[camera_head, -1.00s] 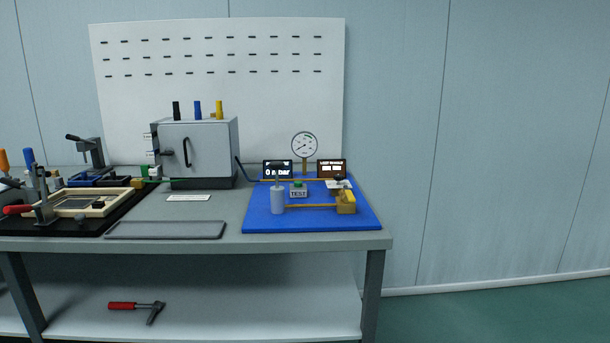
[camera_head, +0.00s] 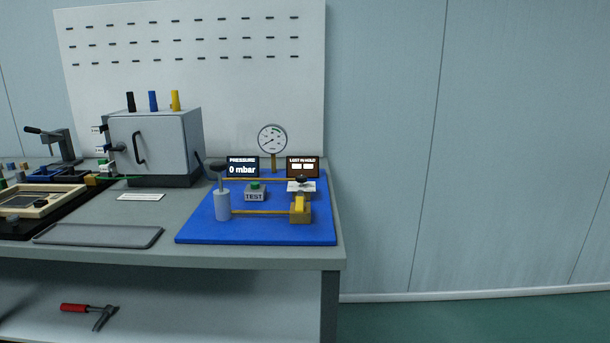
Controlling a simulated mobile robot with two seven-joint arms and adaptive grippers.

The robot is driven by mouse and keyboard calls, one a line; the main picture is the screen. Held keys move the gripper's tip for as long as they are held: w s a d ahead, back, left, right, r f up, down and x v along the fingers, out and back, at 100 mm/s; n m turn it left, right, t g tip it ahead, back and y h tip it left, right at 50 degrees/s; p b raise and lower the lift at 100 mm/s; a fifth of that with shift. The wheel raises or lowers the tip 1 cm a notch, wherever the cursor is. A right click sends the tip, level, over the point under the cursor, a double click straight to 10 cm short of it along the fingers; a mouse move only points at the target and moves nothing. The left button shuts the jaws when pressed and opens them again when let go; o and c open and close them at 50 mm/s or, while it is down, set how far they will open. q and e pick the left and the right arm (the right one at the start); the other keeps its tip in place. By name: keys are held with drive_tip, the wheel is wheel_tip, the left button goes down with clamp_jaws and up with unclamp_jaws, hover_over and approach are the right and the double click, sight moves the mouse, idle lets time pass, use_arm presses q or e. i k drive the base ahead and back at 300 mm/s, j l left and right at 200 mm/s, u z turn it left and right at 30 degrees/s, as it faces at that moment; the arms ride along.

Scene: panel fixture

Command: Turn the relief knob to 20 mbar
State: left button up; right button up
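A blue panel board (camera_head: 270,233) lies on the right end of the bench. A small dark knob (camera_head: 301,181) sits above a white dial plate (camera_head: 294,188) on a brass block with a yellow lever (camera_head: 299,204); this looks like the relief knob, but its scale is too small to read. The pressure display (camera_head: 242,168) reads 0 mbar. A round gauge (camera_head: 272,139) stands behind on a brass stem. A grey pump cylinder (camera_head: 222,205) with a dark handle and a TEST box (camera_head: 255,194) with a green button are on the board. Neither gripper is in view.
The grey bench (camera_head: 290,256) has a flat tray (camera_head: 98,235) near its front edge. A grey cabinet (camera_head: 155,145) stands left of the board. A red-handled tool (camera_head: 88,313) lies on the lower shelf. The floor right of the bench is clear.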

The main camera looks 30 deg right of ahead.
sight(302, 178)
drive_tip(key=l+u, duration=0.15)
drive_tip(key=l, duration=1)
drive_tip(key=l+u, duration=0.1)
drive_tip(key=l, duration=1.05)
drive_tip(key=k, duration=0.05)
